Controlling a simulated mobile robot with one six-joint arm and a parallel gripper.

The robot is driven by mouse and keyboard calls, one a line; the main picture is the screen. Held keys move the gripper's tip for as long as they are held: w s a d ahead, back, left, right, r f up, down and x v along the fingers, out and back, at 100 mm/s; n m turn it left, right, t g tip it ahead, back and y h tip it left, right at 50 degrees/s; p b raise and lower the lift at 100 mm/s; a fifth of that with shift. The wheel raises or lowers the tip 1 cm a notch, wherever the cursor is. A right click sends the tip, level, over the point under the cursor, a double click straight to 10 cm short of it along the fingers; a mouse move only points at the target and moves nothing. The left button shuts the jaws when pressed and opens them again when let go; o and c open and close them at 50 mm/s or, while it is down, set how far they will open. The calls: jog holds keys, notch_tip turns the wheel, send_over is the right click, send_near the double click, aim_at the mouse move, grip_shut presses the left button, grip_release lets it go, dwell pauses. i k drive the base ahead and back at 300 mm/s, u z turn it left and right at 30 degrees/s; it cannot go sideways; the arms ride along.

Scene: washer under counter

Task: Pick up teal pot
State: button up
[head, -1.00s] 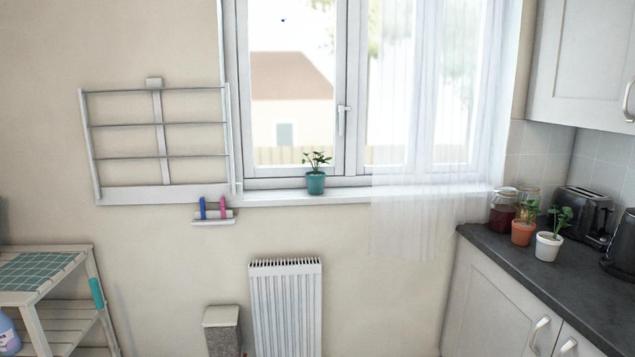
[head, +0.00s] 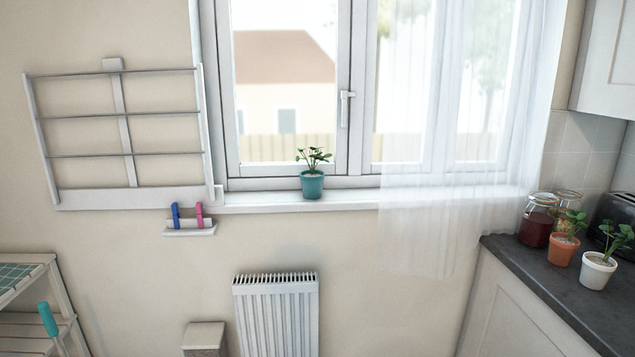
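The teal pot (head: 312,187) stands upright on the white windowsill (head: 345,199), with a small green plant (head: 313,157) growing in it. It is near the middle of the head view, in front of the window frame and left of the sheer curtain. Nothing hides it. My gripper is not in view.
A sheer curtain (head: 425,215) hangs over the sill's right part. A radiator (head: 277,318) is below. A wall drying rack (head: 120,118) and a small shelf with pegs (head: 189,227) are left. Jars and potted plants stand on the dark counter (head: 545,290) at right.

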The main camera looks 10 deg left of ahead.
aim_at(312, 180)
jog(key=i, duration=1)
jog(key=u, duration=4.1)
jog(key=i, duration=0.1)
jog(key=z, duration=3.4)
jog(key=k, duration=0.2)
jog(key=u, duration=2.65)
